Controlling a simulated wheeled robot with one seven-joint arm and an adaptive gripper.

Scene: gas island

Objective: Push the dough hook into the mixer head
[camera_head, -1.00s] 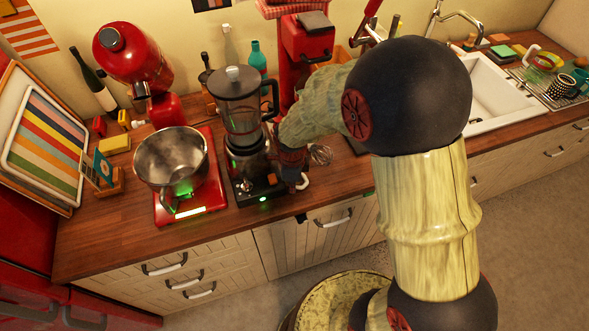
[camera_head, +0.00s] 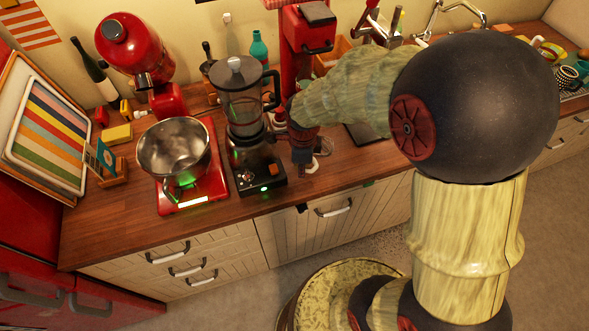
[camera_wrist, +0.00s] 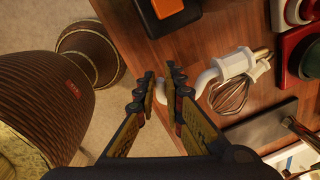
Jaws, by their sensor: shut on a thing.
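The red stand mixer (camera_head: 160,100) stands at the back left of the counter in the head view, with its mixer head (camera_head: 132,48) tilted up. The head's underside fitting is too small to make out clearly. My gripper (camera_wrist: 162,92) is shut on the white dough hook (camera_wrist: 207,77), which curves out to the right of the fingers in the wrist view. My gripper (camera_head: 303,158) is over the counter, right of the blender and well away from the mixer. In the head view, my wrist largely hides the hook.
A blender (camera_head: 245,120) stands between bowl and gripper. A whisk (camera_wrist: 228,95) lies on the counter beside the hook. The front left counter (camera_head: 115,225) is clear.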

